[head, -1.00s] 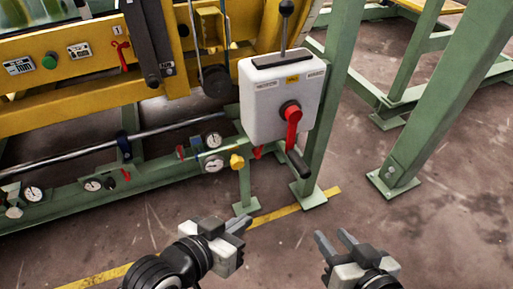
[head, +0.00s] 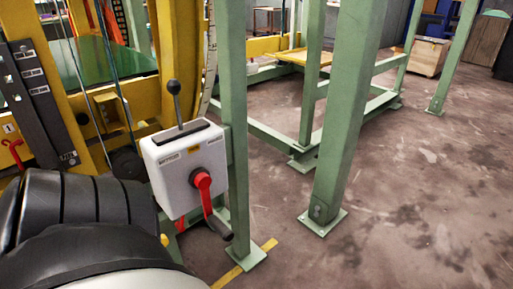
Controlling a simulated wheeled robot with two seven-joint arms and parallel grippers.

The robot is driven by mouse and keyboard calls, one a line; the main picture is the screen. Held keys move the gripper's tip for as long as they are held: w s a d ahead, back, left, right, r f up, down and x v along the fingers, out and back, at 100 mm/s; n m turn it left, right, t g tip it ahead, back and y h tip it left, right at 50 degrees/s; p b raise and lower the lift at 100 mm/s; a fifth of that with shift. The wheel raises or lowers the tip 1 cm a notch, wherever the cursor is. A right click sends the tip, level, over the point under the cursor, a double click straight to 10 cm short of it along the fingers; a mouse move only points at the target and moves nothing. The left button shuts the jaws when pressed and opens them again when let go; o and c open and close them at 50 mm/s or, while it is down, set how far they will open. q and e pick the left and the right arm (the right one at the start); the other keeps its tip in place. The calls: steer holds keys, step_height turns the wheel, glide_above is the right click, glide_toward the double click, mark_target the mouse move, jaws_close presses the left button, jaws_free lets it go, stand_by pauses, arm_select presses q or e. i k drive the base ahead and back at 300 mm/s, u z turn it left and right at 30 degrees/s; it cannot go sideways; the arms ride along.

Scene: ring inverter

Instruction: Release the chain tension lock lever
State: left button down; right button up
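A white control box (head: 178,177) is fixed beside a green post left of centre. A lever with a black ball knob (head: 174,88) rises from a slot in its top. A red rotary handle (head: 203,193) on its front hangs downward. A black grip (head: 220,228) sticks out below the box. The labels are too small to read, so I cannot tell which of these is the chain tension lock lever. Neither gripper is in view. A large black and white part of my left arm fills the lower left and hides what lies behind it.
A green post (head: 234,130) stands right against the box. A thicker green post (head: 345,130) stands further right on a floor plate. A yellow frame (head: 75,95) with hanging cables is at the left. The concrete floor (head: 410,215) at the right is clear.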

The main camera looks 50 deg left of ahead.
mark_target(178, 224)
steer(key=z, duration=0.5)
steer(key=k, duration=0.8)
steer(key=u, duration=1.45)
steer(key=i, duration=0.5)
